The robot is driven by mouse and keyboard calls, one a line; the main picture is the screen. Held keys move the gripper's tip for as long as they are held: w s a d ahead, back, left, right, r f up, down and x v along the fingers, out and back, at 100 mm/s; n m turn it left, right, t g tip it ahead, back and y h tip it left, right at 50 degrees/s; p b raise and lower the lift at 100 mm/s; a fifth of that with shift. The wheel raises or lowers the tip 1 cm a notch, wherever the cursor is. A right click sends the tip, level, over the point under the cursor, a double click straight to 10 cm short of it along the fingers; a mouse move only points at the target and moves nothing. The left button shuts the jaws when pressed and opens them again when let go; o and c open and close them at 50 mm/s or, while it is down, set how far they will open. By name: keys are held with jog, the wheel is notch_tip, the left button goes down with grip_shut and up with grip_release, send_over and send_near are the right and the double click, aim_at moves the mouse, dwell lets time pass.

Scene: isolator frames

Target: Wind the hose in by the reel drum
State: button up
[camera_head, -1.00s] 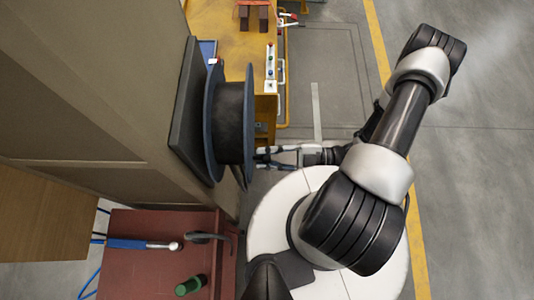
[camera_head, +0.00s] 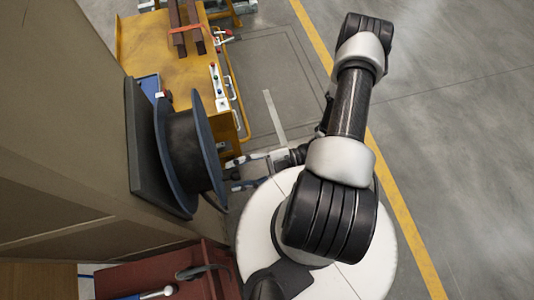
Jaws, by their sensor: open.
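The reel drum (camera_head: 184,139) is mounted on a dark backing plate (camera_head: 139,137) on the side of the beige cabinet at the left. It has two blue-grey flanges and a dark core between them. I cannot tell hose from bare core at this size. A thin dark strand (camera_head: 213,204) shows just below the drum and may be hose. My gripper (camera_head: 230,174) is open, its two fingers pointing left at the near flange's right edge. The fingertips are very close to the rim; whether they touch cannot be told.
A red cabinet top (camera_head: 120,280) with a tool lies at the lower left. Open grey floor (camera_head: 450,120) lies right, beyond a yellow line.

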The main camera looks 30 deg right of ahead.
jog(key=v, duration=1.1)
jog(key=shift+d, duration=0.15)
jog(key=shift+r, duration=0.1)
jog(key=a+r+m+h+b, duration=0.3)
jog(key=r+m+h+b, duration=0.2)
jog(key=r+m+h, duration=0.3)
jog(key=w+a+r+m+h+b, duration=0.1)
jog(key=a+r+m+h+b, duration=0.2)
jog(key=r+m+h, duration=0.6)
notch_tip(320, 180, up, 4)
jog(key=m+b, duration=0.1)
jog(key=m, duration=0.2)
jog(key=shift+w+r+g+b, duration=0.25)
jog(key=shift+w+g+b, duration=0.05)
jog(key=shift+g+b, duration=0.1)
